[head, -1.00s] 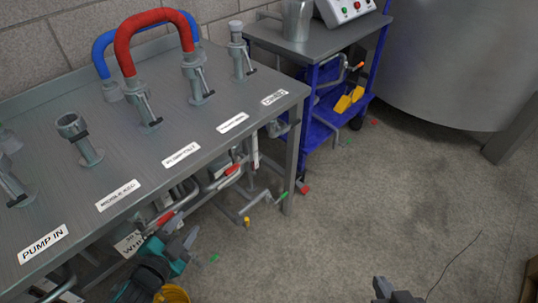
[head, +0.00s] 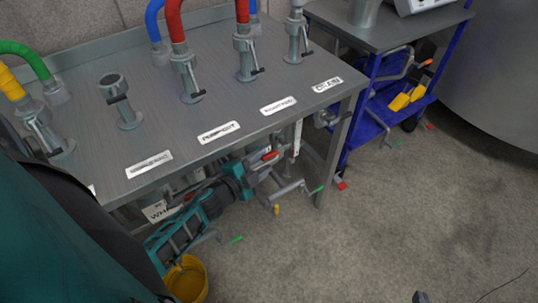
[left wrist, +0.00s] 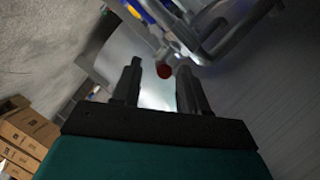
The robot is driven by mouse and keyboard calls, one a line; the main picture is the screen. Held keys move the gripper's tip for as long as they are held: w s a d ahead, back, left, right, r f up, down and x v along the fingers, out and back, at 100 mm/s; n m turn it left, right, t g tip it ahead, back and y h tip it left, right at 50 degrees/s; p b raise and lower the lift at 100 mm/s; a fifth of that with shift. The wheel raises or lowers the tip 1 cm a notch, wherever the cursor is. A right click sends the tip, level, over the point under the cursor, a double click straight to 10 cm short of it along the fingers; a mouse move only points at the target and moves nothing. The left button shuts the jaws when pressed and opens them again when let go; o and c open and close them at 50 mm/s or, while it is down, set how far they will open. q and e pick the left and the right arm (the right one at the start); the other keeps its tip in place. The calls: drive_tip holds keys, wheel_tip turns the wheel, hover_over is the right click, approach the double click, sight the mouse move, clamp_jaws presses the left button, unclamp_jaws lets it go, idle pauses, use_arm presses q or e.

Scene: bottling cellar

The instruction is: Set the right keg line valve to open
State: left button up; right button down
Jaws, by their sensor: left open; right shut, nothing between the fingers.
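Under the front edge of the metal table (head: 205,140), a red-gripped valve lever (head: 270,156) sticks out among grey pipes. Its grip lies nearly level in the head view. My left gripper (head: 258,170) is open, close beside this lever. In the left wrist view, a round red end (left wrist: 163,71) shows between the open fingers (left wrist: 160,88), seemingly beyond the tips; I cannot tell whether they touch it. The valve body is mostly hidden by my arm and the table. My right gripper (head: 420,297) barely shows at the bottom edge, shut and empty, far from the valve.
Green-tipped handles (head: 318,190) and pipes project below the table near its right leg (head: 335,165). A yellow bucket (head: 190,282) stands on the floor under my left arm. A blue cart (head: 362,120) stands to the right. The floor in front is clear.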

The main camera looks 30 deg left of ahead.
use_arm(q)
drive_tip(key=x, duration=0.2)
drive_tip(key=shift+w+r, duration=0.2)
drive_tip(key=shift+w, duration=0.1)
drive_tip(key=shift+w+f, duration=0.15)
drive_tip(key=shift+w, duration=0.4)
clamp_jaws()
